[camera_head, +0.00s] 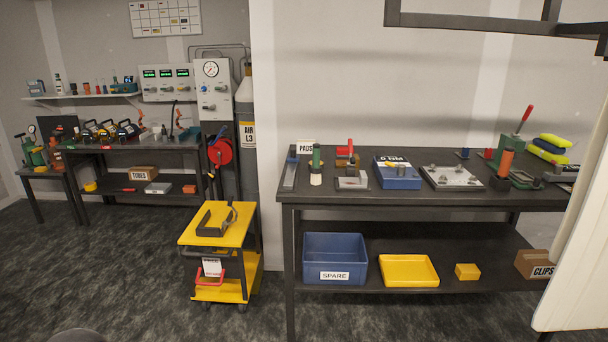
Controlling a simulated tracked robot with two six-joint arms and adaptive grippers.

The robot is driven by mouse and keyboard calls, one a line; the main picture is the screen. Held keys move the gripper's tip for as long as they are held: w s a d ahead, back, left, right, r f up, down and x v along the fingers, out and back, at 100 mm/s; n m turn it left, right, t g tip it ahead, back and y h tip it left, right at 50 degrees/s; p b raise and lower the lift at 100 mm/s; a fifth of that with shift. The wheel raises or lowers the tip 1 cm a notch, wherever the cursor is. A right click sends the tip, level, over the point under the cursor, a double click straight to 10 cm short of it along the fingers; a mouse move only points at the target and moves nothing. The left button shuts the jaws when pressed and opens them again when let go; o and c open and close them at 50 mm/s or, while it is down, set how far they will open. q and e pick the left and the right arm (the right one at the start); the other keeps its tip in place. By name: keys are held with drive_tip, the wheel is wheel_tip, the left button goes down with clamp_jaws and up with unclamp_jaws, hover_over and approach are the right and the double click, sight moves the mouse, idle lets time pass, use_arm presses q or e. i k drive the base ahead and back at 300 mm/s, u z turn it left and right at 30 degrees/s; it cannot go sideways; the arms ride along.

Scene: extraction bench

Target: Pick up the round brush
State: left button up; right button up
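An upright tool with a green handle and a pale, round lower end (316,166) stands near the left end of the dark bench (420,196). It looks like the round brush, but it is too small to be sure. It stands just right of a flat grey tool with a blue end (290,174) and in front of a white "PADS" sign (306,147). Neither of my grippers shows in the head view.
A blue tray (398,174), a grey plate (452,178) and an orange-handled tool (505,163) share the bench. A blue "SPARE" bin (335,258) is on its lower shelf. A yellow cart (190,236) stands left. A white panel (580,250) blocks the right edge. Floor ahead is open.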

sight(315, 170)
drive_tip(key=z, duration=0.2)
drive_tip(key=i, duration=1.9)
drive_tip(key=z, duration=0.25)
